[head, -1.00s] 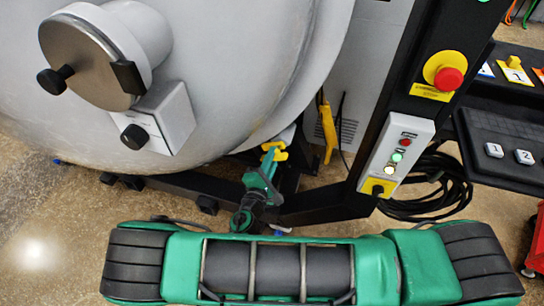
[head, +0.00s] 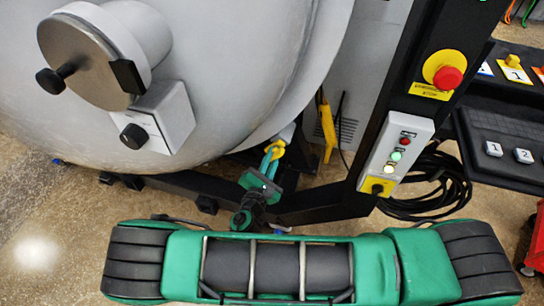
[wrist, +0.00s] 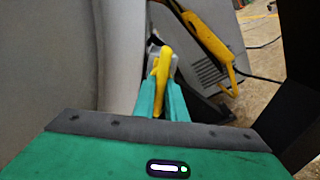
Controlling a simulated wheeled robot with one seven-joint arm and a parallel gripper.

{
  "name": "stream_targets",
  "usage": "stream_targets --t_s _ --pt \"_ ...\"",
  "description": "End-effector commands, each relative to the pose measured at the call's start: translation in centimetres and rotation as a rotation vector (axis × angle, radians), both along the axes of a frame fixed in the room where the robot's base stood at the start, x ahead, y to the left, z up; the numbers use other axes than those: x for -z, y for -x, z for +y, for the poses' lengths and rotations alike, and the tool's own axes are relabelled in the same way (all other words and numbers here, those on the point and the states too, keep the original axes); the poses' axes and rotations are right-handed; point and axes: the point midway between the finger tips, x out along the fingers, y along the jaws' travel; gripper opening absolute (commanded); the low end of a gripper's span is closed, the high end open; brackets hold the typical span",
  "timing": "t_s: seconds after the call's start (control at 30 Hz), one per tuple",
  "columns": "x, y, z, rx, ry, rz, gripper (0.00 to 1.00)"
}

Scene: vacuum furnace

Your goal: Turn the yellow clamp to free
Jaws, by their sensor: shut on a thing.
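The yellow clamp (head: 275,150) sits low at the right edge of the large grey furnace vessel (head: 220,90). In the wrist view the clamp (wrist: 161,72) stands roughly upright, with a grey part behind its top. My gripper (head: 268,163) reaches up to it from below, and its teal fingers (wrist: 163,103) are shut on the clamp's lower part. The fingers hide part of the clamp's lower end.
A second yellow handle-like part (head: 328,128) hangs just right of the clamp, also close in the wrist view (wrist: 205,42). A black frame post (head: 415,100) with a red stop button (head: 448,77) stands at right. Black cables (head: 430,185) lie on the floor.

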Motion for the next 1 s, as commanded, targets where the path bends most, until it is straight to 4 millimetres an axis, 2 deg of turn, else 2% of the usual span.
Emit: stream_targets --t_s 0.2,0.23,0.3,0.67,0.77,1.0 --pt "0.4 0.1 0.3 -0.006 -0.004 0.01 0.0" --pt "0.4 0.1 0.3 -0.006 -0.004 0.01 0.14" --pt "0.4 0.1 0.2 -0.005 -0.003 0.009 0.3" --pt "0.2 0.3 0.2 -0.003 -0.001 0.004 0.3" --pt "0.1 1.2 0.6 -0.003 -0.001 0.004 0.3" --pt "0.2 5.2 2.1 -0.006 -0.002 0.005 0.3"
